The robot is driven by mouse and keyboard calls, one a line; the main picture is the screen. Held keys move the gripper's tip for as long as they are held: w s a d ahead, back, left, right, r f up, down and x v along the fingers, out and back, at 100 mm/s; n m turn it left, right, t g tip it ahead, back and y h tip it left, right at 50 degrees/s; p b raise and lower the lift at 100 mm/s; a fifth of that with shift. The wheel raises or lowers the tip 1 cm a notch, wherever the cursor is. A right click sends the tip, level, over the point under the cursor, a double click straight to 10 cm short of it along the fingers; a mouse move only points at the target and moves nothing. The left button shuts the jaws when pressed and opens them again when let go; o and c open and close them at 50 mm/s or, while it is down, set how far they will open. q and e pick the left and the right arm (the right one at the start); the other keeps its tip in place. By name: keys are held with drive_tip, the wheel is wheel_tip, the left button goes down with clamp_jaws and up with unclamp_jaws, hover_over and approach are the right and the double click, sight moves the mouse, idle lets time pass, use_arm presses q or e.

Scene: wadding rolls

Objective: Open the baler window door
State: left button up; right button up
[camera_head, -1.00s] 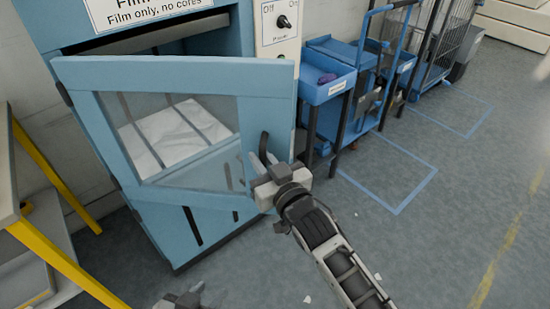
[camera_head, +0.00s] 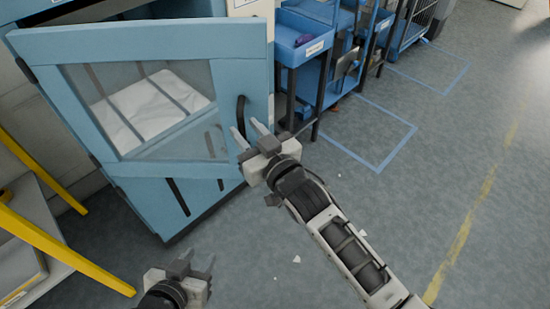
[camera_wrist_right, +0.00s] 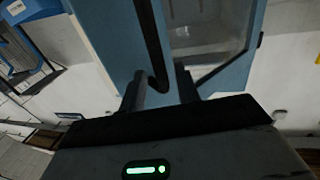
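The blue baler window door (camera_head: 120,38), with a clear pane, stands ajar, its right side out in front of the baler. White wadding (camera_head: 150,105) shows through the pane. The black bar handle (camera_head: 241,112) is on the door's right side. My right gripper (camera_head: 246,128) is at the handle's lower end with its fingers apart. In the right wrist view the handle (camera_wrist_right: 151,45) ends between the two fingertips (camera_wrist_right: 160,85); I see no clear grip on it. My left gripper (camera_head: 196,264) is low in the head view, away from the door, its fingers apart and empty.
A blue cart (camera_head: 305,45) stands right of the baler. A yellow-legged table (camera_head: 40,235) is at the left. The grey floor (camera_head: 400,190) is open at the right, with blue marked boxes, a yellow line and small white scraps.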

drive_tip(key=v, duration=1.3)
drive_tip(key=shift+b, duration=0.4)
